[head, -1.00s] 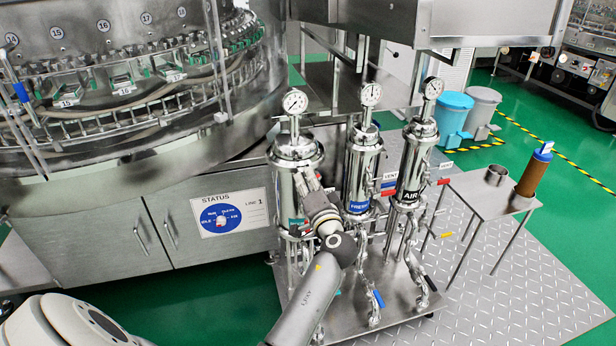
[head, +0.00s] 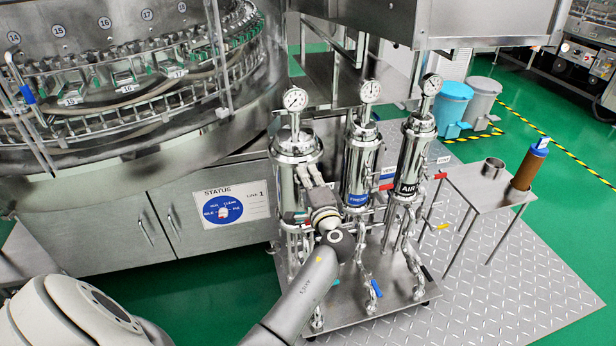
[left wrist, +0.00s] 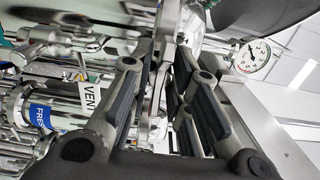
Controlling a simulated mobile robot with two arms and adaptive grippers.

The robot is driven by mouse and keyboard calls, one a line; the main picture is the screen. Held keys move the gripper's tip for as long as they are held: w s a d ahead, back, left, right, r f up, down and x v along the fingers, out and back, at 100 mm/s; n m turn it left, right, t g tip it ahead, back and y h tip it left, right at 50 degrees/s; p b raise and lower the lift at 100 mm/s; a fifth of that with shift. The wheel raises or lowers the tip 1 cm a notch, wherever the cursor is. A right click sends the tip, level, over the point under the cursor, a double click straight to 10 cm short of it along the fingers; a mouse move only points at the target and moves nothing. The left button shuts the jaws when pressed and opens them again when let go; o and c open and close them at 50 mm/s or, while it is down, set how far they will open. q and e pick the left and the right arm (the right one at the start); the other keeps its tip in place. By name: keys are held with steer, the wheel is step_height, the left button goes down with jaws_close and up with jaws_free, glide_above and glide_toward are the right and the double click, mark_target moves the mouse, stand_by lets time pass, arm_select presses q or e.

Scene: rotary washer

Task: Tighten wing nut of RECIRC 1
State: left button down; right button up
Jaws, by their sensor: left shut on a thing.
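The left steel filter housing (head: 293,152), with a gauge on top, stands on the cart; I cannot read a RECIRC 1 label on it. My left gripper (head: 309,174) is against the front of this housing, pointing up at its upper part, and hides part of it. In the left wrist view, the two dark-padded fingers (left wrist: 165,62) are closed around a narrow metal piece (left wrist: 168,28), which appears to be the wing nut. The fingers and glare hide most of its shape. My right gripper is not in view.
The FRESH housing (head: 360,165) and AIR housing (head: 414,155) stand close on the right. Pipes and handles crowd the cart (head: 385,300). A small side table (head: 478,195) holds a brown cylinder (head: 528,170). A STATUS panel (head: 230,208) is left.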

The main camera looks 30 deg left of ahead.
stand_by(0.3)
arm_select(q)
steer(key=c, duration=1.6)
jaws_free()
steer(key=v, duration=1.2)
